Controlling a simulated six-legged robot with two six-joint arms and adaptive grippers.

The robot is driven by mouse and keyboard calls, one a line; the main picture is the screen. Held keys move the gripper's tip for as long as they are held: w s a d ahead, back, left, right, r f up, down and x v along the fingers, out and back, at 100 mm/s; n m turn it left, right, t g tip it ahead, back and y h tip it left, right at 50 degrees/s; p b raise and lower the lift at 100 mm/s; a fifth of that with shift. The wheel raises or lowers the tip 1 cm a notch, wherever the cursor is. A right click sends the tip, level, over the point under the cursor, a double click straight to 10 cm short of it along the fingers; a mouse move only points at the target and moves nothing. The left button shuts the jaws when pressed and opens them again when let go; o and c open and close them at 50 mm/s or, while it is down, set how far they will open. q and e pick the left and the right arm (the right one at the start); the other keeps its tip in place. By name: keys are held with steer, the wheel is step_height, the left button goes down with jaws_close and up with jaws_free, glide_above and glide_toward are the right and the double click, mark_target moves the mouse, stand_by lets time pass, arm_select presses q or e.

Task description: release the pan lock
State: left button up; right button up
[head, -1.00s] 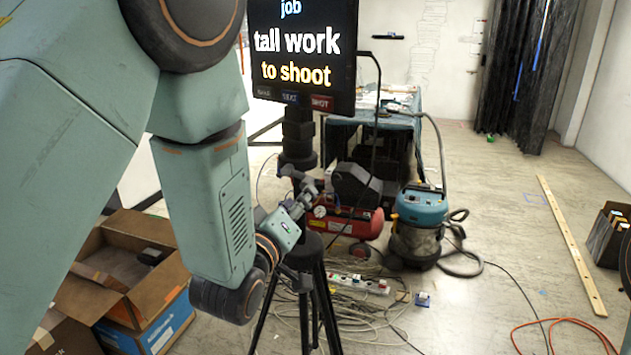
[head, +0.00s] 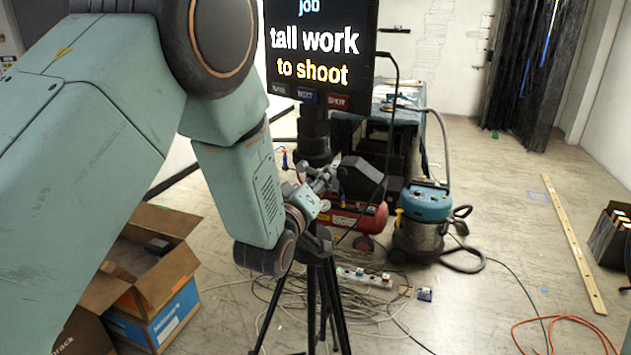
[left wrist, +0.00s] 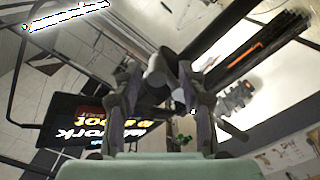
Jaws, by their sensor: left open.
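A black tripod (head: 330,290) carries a dark monitor (head: 322,62) that reads "tall work to shoot". The monitor also shows upside down in the left wrist view (left wrist: 75,125). My left gripper (head: 327,173) is open at the tripod's neck (head: 317,135), below the monitor. My left wrist hides part of the tripod. My right gripper is not in view.
A red compressor (head: 345,216) and a blue-topped vacuum (head: 426,205) stand behind the tripod. Cables and a power strip (head: 365,278) lie around its legs. An open cardboard box (head: 150,275) is at left.

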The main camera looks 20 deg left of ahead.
arm_select(q)
steer(key=shift+w+d, duration=0.1)
steer(key=shift+d, duration=0.35)
steer(key=shift+c, duration=1.3)
steer(key=shift+w, duration=0.1)
steer(key=shift+c, duration=0.8)
steer(key=shift+a, duration=0.15)
steer(key=c, duration=0.3)
jaws_close()
steer(key=shift+w+r+n, duration=0.1)
steer(key=shift+r+n, duration=0.35)
steer(key=shift+n, duration=0.35)
steer(key=shift+w+r+n, duration=0.1)
steer(key=shift+r+n, duration=0.35)
steer(key=shift+n, duration=0.35)
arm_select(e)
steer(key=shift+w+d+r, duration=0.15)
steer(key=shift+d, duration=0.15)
arm_select(q)
steer(key=o, duration=0.7)
jaws_free()
steer(key=shift+s+r, duration=0.1)
steer(key=shift+a, duration=0.1)
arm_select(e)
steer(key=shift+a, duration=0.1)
arm_select(q)
steer(key=shift+f, duration=0.25)
